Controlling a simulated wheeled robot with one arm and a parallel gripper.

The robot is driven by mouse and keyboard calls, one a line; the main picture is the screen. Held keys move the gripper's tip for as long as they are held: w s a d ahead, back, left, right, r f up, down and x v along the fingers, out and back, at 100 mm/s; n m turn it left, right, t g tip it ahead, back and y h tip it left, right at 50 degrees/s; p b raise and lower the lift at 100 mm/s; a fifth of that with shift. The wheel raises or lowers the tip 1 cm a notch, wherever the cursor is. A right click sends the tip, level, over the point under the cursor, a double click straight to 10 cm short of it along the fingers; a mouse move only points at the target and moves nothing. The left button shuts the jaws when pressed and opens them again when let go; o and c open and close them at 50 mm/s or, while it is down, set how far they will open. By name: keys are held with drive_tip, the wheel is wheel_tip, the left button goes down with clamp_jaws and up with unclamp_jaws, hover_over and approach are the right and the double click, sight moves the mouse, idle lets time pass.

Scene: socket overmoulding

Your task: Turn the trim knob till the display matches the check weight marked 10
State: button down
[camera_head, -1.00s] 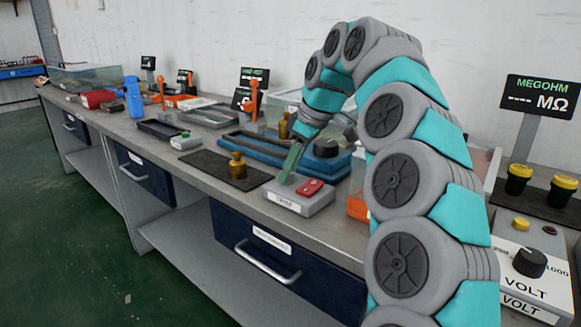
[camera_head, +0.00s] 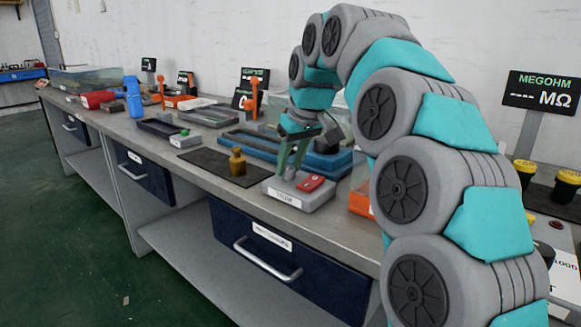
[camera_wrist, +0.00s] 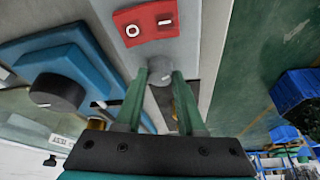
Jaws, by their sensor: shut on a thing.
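A small grey box (camera_head: 318,202) with a red rocker switch (camera_head: 311,183) sits at the bench's front edge, with a white label on its front. In the wrist view, a round grey knob (camera_wrist: 160,70) stands on the box beside the red switch (camera_wrist: 147,23). My gripper (camera_head: 289,173) points down at the box; in the wrist view its green fingers (camera_wrist: 160,80) are on either side of the knob, shut on it. A brass weight (camera_head: 237,162) stands upright on a dark mat (camera_head: 205,160); its marking is too small to read. Small displays (camera_head: 244,99) stand behind, unreadable.
A blue tray unit (camera_head: 325,165) with a dark round knob lies just behind the box. An orange bin (camera_head: 360,203) is close on the right. A megohm display (camera_head: 540,93) stands at far right. The dark mat has bare room around the weight.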

drive_tip(key=m+h, duration=0.1)
drive_tip(key=m, duration=0.1)
drive_tip(key=m+t+h, duration=0.1)
drive_tip(key=m, duration=0.2)
drive_tip(key=shift+a+m, duration=0.1)
drive_tip(key=shift+m, duration=0.2)
drive_tip(key=m+h, duration=0.1)
drive_tip(key=m, duration=0.2)
drive_tip(key=m+h, duration=0.1)
drive_tip(key=m, duration=0.1)
drive_tip(key=shift+a+m+p, duration=0.2)
drive_tip(key=shift+m+p, duration=0.1)
drive_tip(key=shift+m, duration=0.1)
drive_tip(key=shift+r, duration=0.1)
drive_tip(key=c, duration=0.5)
unclamp_jaws()
